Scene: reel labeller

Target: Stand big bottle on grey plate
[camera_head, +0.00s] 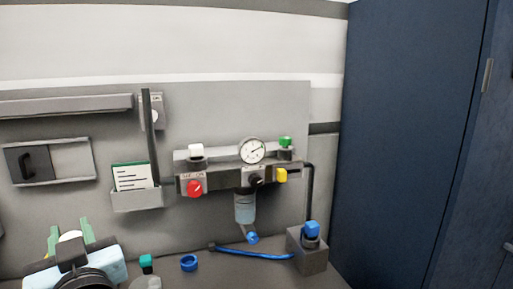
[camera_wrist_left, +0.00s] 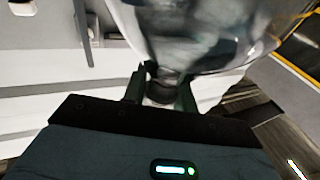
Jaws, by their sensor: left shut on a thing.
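My left gripper (camera_head: 69,234) is at the lower left of the head view, its green fingers shut on a pale thing. In the left wrist view, the fingers (camera_wrist_left: 161,92) close around the narrow neck of a large clear bottle, the big bottle (camera_wrist_left: 190,35). Its see-through body extends beyond the fingers and is cut off by the top of the picture. The bottle's body is mostly hidden in the head view. I cannot make out the grey plate in either view. My right gripper is out of view.
A small bottle with a teal cap (camera_head: 146,263) and a blue ring (camera_head: 189,263) are on the grey surface at the bottom. Behind them, a wall panel carries a gauge (camera_head: 252,150), a red knob (camera_head: 194,188) and a card holder (camera_head: 137,199). A blue cabinet (camera_head: 410,130) stands at right.

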